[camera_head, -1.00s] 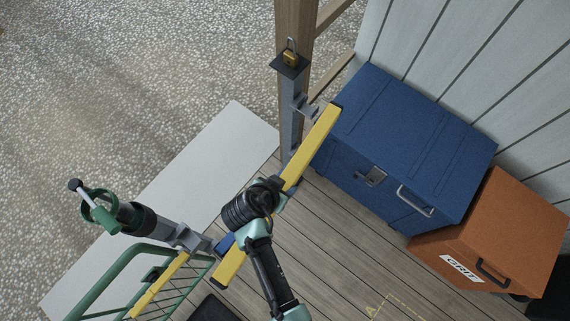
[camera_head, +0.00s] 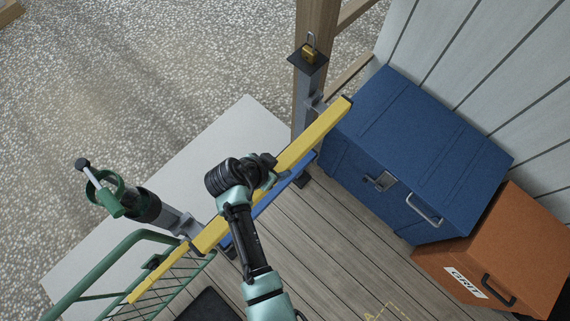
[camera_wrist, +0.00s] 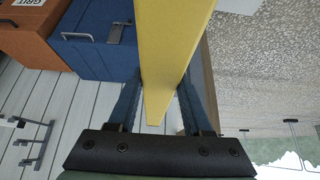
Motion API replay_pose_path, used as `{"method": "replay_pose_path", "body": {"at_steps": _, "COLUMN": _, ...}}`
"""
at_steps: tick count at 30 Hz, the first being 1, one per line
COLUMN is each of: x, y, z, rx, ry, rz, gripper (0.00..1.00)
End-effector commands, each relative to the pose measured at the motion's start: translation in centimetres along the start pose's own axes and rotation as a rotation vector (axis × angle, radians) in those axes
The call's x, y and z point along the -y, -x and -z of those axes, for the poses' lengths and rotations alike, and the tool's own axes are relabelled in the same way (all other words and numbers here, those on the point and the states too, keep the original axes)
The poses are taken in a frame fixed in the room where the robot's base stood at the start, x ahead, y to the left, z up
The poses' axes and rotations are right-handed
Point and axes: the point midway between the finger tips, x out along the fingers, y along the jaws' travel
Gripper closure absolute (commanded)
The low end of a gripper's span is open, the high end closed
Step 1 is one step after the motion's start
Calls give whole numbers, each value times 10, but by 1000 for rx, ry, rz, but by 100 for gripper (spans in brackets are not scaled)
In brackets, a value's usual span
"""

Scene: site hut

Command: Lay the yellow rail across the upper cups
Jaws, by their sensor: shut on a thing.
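The yellow rail (camera_head: 312,135) is in my gripper (camera_head: 268,172), which is shut around its middle part. It slants from the left post (camera_head: 180,222) up to the right post (camera_head: 304,100). Its left end is close to the left post's upper cup (camera_head: 192,229). Its right end reaches past the right post's upper cup (camera_head: 318,104). I cannot tell whether it touches either cup. In the wrist view the yellow rail (camera_wrist: 165,45) runs between both fingers. A blue rail (camera_head: 270,196) lies lower between the posts.
A blue chest (camera_head: 420,150) and an orange box (camera_head: 500,250) stand right of the right post. A green wire frame (camera_head: 95,280) with a yellow strip (camera_head: 155,275) is at lower left. Plank floor (camera_head: 320,240) is open in front.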

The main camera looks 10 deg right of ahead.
Motion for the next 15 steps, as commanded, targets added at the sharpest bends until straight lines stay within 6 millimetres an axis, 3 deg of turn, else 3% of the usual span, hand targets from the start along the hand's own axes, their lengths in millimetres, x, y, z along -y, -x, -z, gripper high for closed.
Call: {"method": "replay_pose_path", "body": {"at_steps": 15, "x": 46, "y": -9, "z": -6, "rx": -2, "ry": -2, "rz": 5, "gripper": 100}}
